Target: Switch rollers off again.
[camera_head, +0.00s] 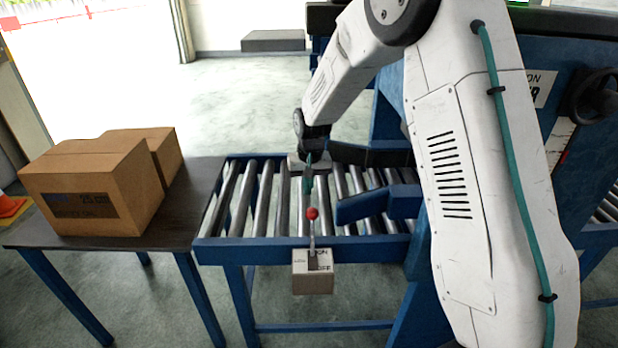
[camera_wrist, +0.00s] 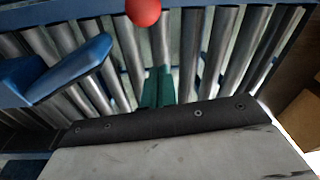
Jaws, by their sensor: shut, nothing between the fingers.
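The rollers' switch is a small box (camera_head: 313,284) on the front rail of the conveyor, marked ON above and OFF below. Its lever, with a red ball knob (camera_head: 312,213), stands up from the box. The knob also shows at the top edge of the wrist view (camera_wrist: 143,10). My gripper (camera_head: 308,188) has teal fingers and is just behind and above the knob in the head view, over the rollers. In the wrist view the fingers (camera_wrist: 159,74) are together and empty, apart from the knob in the picture. The lever's lower part is hidden in the wrist view.
The roller conveyor (camera_head: 262,200) has blue rails and blue guide arms (camera_head: 375,205) right of my gripper. A dark table (camera_head: 180,225) on the left holds cardboard boxes (camera_head: 95,190). A blue machine with a handwheel (camera_head: 594,97) stands at the right.

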